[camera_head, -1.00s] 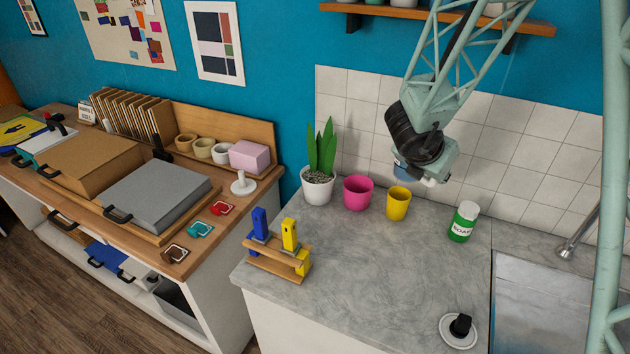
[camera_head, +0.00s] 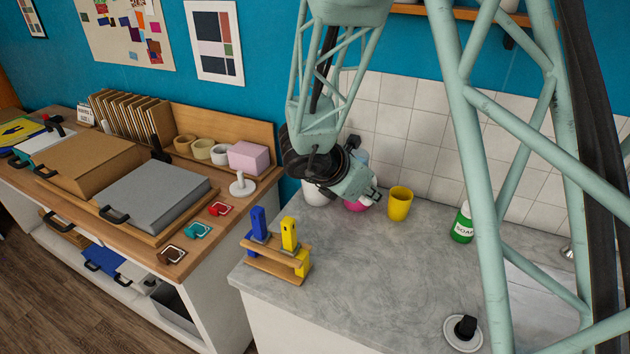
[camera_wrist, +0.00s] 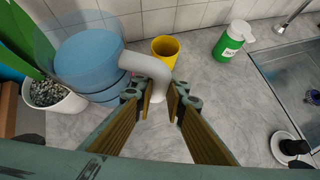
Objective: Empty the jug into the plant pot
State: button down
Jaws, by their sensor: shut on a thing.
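The jug (camera_wrist: 88,62) is translucent blue with a grey curved handle (camera_wrist: 143,64). In the wrist view my gripper (camera_wrist: 162,101) has its fingers on either side of this handle, shut on it. The jug's body is at the upper left, overlapping the plant pot's edge in this view. The plant pot (camera_wrist: 58,112) is white, with dark grainy soil and green leaves. In the head view my arm hides most of the pot (camera_head: 314,194) and the jug. My gripper (camera_head: 370,192) is at the back of the counter there. I cannot tell the jug's tilt or its contents.
A pink cup (camera_head: 356,206) is partly hidden by my gripper. A yellow cup (camera_head: 399,205) stands to its right. A green soap bottle (camera_head: 463,224) is farther right, by the sink (camera_wrist: 270,80). A wooden rack (camera_head: 277,262) stands at the counter's left; the middle is clear.

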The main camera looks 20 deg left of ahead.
jog(key=shift+s+a+f, duration=0.35)
jog(key=shift+s+a, duration=0.5)
jog(key=shift+s+a+f, duration=0.3)
jog(key=shift+s+a, duration=0.55)
jog(key=shift+w+a+r+p, duration=0.1)
jog(key=shift+w+a+p, duration=0.15)
jog(key=shift+p, duration=0.7)
jog(key=a+h+p, duration=0.1)
jog(key=p, duration=0.4)
jog(key=shift+w+g, duration=0.3)
jog(key=shift+w, duration=0.1)
jog(key=shift+w+a+f+p, duration=0.2)
jog(key=shift+f+p, duration=0.15)
jog(key=shift+p, duration=0.45)
jog(key=shift+n+g+h, duration=0.8)
jog(key=shift+h, duration=0.1)
jog(key=shift+s+d+r+p, duration=0.15)
jog(key=shift+r+p, duration=0.9)
jog(key=shift+p, duration=1.45)
jog(key=shift+s+d+r+p, duration=0.1)
jog(key=shift+r+p, duration=0.95)
jog(key=shift+p, duration=1.4)
jog(key=shift+a+r+h+p, duration=0.1)
jog(key=shift+r+h+p, duration=0.2)
jog(key=shift+r+p, duration=0.9)
jog(key=shift+n+g+h+p, duration=0.3)
jog(key=shift+g+p, duration=0.1)
jog(key=shift+p, duration=0.1)
